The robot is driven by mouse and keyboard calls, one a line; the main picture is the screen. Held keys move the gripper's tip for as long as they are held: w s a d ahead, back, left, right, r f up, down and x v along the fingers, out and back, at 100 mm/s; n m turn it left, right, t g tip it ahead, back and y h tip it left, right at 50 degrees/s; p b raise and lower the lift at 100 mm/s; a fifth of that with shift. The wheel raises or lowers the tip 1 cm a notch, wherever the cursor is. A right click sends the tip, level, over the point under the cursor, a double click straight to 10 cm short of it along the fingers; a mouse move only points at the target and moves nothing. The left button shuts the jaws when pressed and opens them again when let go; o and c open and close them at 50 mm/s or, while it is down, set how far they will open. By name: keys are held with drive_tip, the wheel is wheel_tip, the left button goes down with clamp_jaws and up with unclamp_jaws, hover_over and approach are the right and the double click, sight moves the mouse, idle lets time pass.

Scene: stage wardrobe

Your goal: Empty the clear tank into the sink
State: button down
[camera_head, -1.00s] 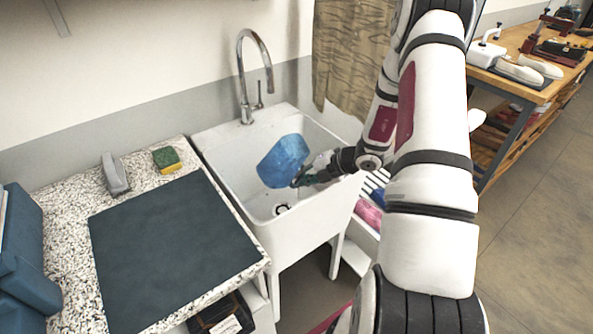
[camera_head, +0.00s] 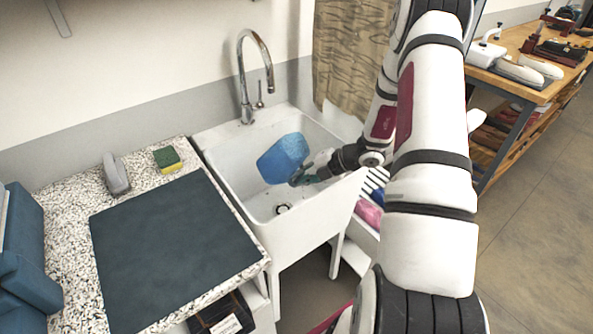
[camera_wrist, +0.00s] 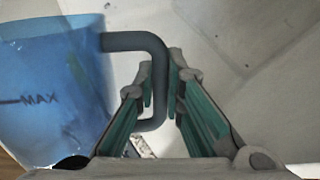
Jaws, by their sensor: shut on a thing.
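The tank (camera_head: 281,160) is a see-through blue vessel held tilted inside the white sink (camera_head: 232,172), above its basin. My gripper (camera_head: 299,177) comes in from the right and is shut on the tank's dark handle. In the wrist view the tank (camera_wrist: 45,90) fills the left side, with a "MAX" mark on its wall. Its grey looped handle (camera_wrist: 158,52) passes between my green-padded fingers (camera_wrist: 165,90). I cannot tell how much liquid is in the tank. The sink's drain (camera_head: 283,208) shows below the tank.
A chrome faucet (camera_head: 246,80) arches at the sink's back. A speckled counter (camera_head: 72,207) on the left bears a dark mat (camera_head: 170,250), a sponge (camera_head: 167,158) and a grey object (camera_head: 115,174). A patterned cloth (camera_head: 350,50) hangs behind the sink. A workbench (camera_head: 520,85) stands at right.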

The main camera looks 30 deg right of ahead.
drive_tip(key=shift+f, duration=0.15)
drive_tip(key=shift+h, duration=0.4)
drive_tip(key=shift+d+f+n+h, duration=0.15)
drive_tip(key=shift+f+n+h, duration=0.15)
drive_tip(key=shift+w+d+t+h+b, duration=0.15)
drive_tip(key=shift+t+h+b, duration=0.15)
drive_tip(key=shift+t+b, duration=0.2)
drive_tip(key=shift+d+r+n+h, duration=0.15)
drive_tip(key=shift+r+n+h, duration=0.15)
drive_tip(key=shift+n, duration=0.1)
drive_tip(key=shift+b, duration=0.3)
